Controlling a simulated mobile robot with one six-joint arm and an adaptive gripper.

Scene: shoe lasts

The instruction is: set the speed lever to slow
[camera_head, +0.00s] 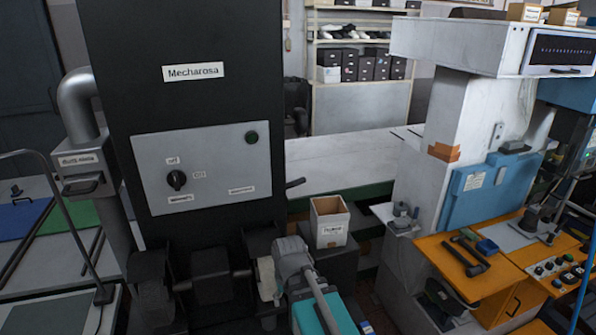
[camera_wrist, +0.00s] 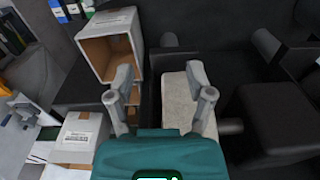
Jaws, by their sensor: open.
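The black machine (camera_head: 215,80) labelled Mecharosa stands left of centre in the head view. A short dark lever (camera_head: 294,183) sticks out of its right side; I take this for the speed lever, but its speed marks cannot be read. The machine's grey panel (camera_head: 222,165) carries a black rotary knob (camera_head: 176,180) and a green button (camera_head: 251,137). My gripper (camera_wrist: 160,88) is open and empty in the wrist view, its two grey fingers apart above a pale roller (camera_wrist: 180,95). It is below the lever in the head picture, apart from it.
An open box (camera_head: 329,222) stands right of the lever; it also shows in the wrist view (camera_wrist: 105,45). The pale roller (camera_head: 266,278) and dark wheels sit low on the machine. An orange workbench (camera_head: 470,285) with tools is at the right.

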